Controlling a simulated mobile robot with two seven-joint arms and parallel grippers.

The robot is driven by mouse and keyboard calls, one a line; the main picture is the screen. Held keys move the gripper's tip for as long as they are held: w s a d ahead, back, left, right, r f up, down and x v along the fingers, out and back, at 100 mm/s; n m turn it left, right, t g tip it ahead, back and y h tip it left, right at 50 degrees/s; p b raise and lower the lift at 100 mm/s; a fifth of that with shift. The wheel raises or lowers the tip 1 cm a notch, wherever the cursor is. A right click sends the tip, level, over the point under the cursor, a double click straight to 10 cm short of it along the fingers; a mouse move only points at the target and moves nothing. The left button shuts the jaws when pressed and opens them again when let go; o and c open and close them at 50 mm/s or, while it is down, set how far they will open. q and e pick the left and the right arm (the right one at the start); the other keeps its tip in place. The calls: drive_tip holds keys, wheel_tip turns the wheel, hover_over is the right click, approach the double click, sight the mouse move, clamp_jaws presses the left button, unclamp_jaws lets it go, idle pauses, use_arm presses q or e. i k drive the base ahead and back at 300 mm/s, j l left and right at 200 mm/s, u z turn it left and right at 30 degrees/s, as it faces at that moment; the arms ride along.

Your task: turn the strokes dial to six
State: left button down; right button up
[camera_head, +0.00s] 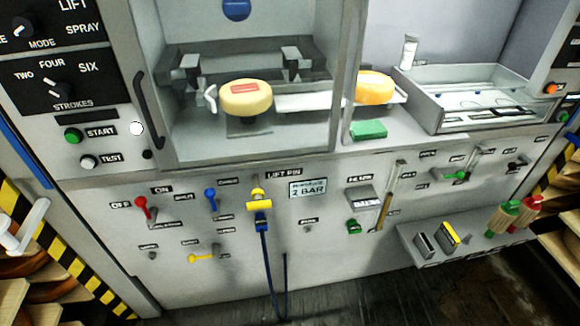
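The strokes dial (58,91) is a black knob with a white pointer mark on a black panel (105,92) at the upper left. TWO, FOUR and SIX are printed around it from left to right, with STROKES below. Its white mark points up and to the left, toward TWO.
Above is a mode dial (22,28); below are a green START button (73,135) and a TEST button (88,161). A dark door handle (148,108) stands right of the panel. A white part (14,237) shows at the left edge.

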sight(60, 92)
drive_tip(key=u, duration=1.35)
